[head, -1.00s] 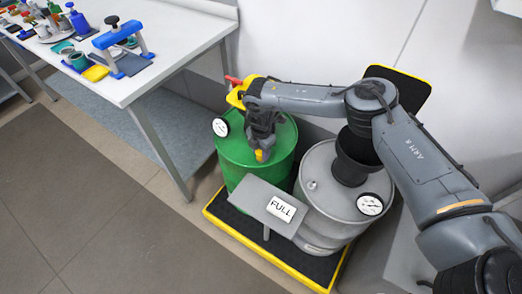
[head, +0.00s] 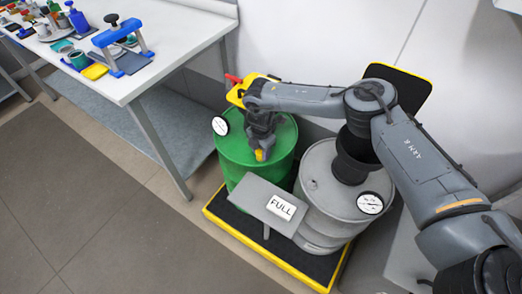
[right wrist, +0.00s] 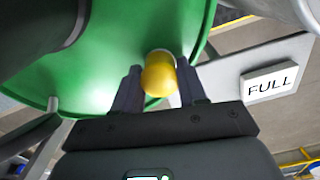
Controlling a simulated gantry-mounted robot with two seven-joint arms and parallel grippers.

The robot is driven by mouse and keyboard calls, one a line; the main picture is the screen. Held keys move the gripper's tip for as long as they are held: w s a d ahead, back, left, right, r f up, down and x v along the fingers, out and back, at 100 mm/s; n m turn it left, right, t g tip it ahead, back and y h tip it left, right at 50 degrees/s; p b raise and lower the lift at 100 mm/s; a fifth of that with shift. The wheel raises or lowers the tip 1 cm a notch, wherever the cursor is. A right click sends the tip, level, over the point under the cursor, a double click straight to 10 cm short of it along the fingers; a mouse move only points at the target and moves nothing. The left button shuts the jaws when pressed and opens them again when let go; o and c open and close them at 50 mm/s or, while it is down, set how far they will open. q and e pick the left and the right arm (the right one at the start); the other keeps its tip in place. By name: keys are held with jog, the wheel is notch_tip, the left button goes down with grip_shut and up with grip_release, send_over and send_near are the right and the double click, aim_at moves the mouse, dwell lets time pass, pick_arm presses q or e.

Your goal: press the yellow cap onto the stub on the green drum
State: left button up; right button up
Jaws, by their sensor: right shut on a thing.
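The green drum (head: 232,150) stands upright on a black and yellow pallet, and its green lid fills much of the right wrist view (right wrist: 110,85). My right gripper (head: 262,150) points down over the drum's lid, near its front edge. It is shut on the yellow cap (right wrist: 159,78), which also shows as a small yellow spot in the head view (head: 260,155). A pale rim shows just beyond the cap in the right wrist view; I cannot tell whether this is the stub or whether the cap touches it. My left gripper is not in view.
A grey drum (head: 325,215) with a black funnel (head: 355,155) stands beside the green drum on the pallet (head: 228,226). A grey plate with a FULL sign (head: 281,207) juts out in front. A white workbench (head: 150,75) with several tools is at left. The floor at front left is clear.

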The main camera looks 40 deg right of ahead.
jog(key=shift+f, duration=0.2)
jog(key=o, duration=1.1)
jog(key=shift+r, duration=0.1)
jog(key=shift+r, duration=0.1)
notch_tip(320, 180, up, 4)
jog(key=p, duration=0.4)
jog(key=shift+p, duration=0.35)
